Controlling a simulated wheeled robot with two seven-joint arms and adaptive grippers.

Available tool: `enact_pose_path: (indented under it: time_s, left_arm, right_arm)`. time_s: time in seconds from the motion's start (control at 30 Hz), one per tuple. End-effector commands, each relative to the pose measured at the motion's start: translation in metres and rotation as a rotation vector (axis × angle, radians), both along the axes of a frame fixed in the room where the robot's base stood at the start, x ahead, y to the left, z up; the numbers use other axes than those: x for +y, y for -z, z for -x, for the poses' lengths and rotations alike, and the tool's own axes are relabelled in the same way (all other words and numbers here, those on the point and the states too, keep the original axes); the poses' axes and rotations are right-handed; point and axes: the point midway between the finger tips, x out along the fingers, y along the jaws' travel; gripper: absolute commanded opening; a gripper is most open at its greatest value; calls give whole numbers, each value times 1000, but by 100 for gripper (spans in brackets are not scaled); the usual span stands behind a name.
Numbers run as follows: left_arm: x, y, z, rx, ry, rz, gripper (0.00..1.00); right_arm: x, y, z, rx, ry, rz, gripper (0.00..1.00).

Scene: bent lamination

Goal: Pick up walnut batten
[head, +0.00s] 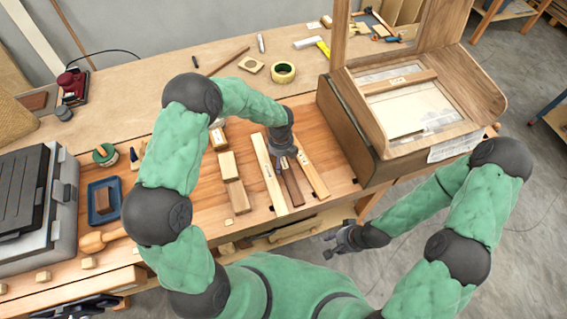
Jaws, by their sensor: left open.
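The walnut batten (292,185) is a dark brown strip on the workbench, lying between two paler battens. A pale batten (268,172) is on its left and another pale batten (314,178) is on its right. My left gripper (287,160) is open, pointing down over the far end of the walnut batten. It hides that end, and I cannot tell whether it touches the wood. My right gripper (328,245) is open and empty, off the bench's front edge.
Light wood blocks (235,197) lie left of the battens. A large wooden frame assembly (463,92) stands to the right. A yellow tape roll (283,72) and hand tools lie farther back. A grey toolbox (65,200) is at the left.

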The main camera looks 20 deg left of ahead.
Motion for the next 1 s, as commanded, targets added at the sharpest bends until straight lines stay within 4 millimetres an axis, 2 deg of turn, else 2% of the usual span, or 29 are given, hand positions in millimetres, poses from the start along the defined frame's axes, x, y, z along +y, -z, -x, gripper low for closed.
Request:
enact_pose_path:
  time_s: [0.1, 0.33, 0.37, 0.5, 0.6, 1.0]
  left_arm:
    - [0, 15, 0, 1, 0, 1, 84]
    - [0, 17, 0, -1, -1, 0, 84]
    - [0, 17, 0, -1, -1, 1, 82]
    - [0, 17, 0, -1, -1, 1, 42]
    - [0, 17, 0, -1, -1, 1, 17]
    - [0, 13, -1, -1, 0, 0, 17]
  right_arm:
    - [0, 2, 0, 0, 0, 0, 40]
    - [0, 2, 0, 0, 0, 0, 40]
    - [0, 2, 0, 0, 0, 0, 40]
    - [0, 2, 0, 0, 0, 0, 40]
    - [0, 2, 0, 0, 0, 0, 40]
    - [0, 2, 0, 0, 0, 0, 40]
